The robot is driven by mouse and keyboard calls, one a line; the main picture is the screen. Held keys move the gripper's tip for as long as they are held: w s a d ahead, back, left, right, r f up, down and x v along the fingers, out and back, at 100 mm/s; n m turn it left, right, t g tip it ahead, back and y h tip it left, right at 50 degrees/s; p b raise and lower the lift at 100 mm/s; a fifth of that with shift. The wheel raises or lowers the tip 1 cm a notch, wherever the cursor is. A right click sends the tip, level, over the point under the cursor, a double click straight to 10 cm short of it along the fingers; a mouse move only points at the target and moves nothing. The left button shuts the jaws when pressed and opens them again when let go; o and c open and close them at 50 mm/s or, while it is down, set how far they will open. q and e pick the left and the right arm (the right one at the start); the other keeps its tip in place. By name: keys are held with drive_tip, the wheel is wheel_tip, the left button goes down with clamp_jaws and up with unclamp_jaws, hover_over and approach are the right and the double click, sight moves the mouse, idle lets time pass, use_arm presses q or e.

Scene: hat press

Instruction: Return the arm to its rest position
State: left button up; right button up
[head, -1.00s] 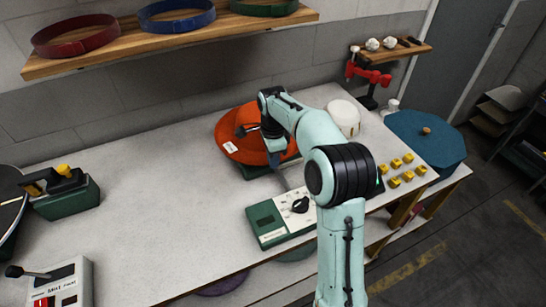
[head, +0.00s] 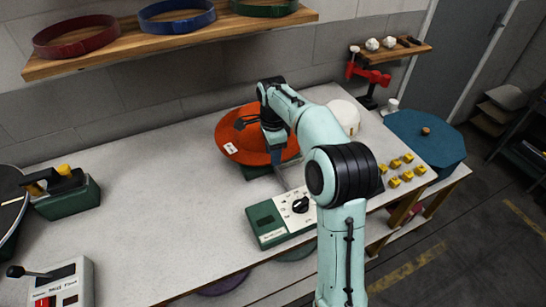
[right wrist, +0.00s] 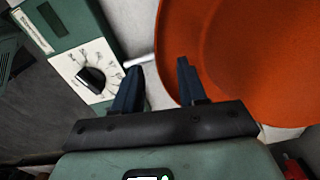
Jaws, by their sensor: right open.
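My right arm (head: 335,180) reaches in from the bottom right over the workbench. Its gripper (head: 277,160) points down at the near right edge of the orange hat (head: 240,145). In the right wrist view the two dark fingers (right wrist: 158,85) are apart with nothing between them, and the orange hat (right wrist: 235,60) lies just beyond and to the right of them. I cannot tell from this whether a finger touches the hat. My left gripper is not in view.
A green control box with a black dial (head: 282,217) stands just in front of the gripper. A white rounded form (head: 345,115) is behind the arm. Yellow blocks (head: 402,170) and a blue lidded tub (head: 425,140) are at right. The bench's left middle (head: 150,200) is clear.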

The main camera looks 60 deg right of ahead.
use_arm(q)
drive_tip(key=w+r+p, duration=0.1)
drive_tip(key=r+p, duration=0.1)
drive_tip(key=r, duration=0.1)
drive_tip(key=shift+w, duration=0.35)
use_arm(e)
wheel_tip(320, 180, up, 10)
